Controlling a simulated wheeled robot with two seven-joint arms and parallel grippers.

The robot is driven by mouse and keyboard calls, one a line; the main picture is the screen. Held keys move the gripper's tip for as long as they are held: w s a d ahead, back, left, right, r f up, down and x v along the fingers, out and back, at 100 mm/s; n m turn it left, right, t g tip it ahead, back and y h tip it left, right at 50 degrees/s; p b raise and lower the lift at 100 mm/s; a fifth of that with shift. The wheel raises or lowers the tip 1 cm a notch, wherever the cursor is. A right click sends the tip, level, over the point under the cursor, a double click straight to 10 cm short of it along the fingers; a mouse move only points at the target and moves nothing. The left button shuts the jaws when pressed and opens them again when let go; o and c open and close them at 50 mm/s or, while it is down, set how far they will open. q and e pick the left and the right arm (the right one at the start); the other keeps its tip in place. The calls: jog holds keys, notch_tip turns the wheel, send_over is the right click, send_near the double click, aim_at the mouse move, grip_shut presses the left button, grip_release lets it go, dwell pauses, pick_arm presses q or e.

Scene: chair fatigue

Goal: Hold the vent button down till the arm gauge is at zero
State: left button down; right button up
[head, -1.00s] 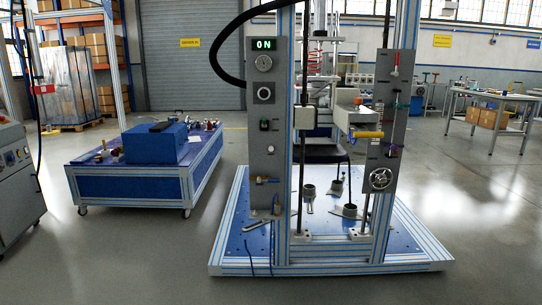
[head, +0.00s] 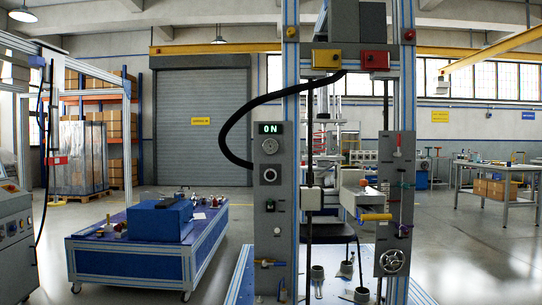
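A tall grey control panel (head: 261,215) stands on the left post of the test frame. Its small display (head: 271,128) reads ON in green. Below it is a round dial (head: 269,146), too small to read, and lower a pale round face in a dark ring (head: 269,176). I cannot tell which part is the vent button or which dial is the arm gauge, as no labels are legible. Neither of my grippers is in view.
A second panel (head: 397,180) with a handwheel (head: 392,261) is on the right post. A black hose (head: 228,140) loops left of the frame. A blue cart (head: 130,262) stands to the left. Open floor lies between cart and frame, and to the right.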

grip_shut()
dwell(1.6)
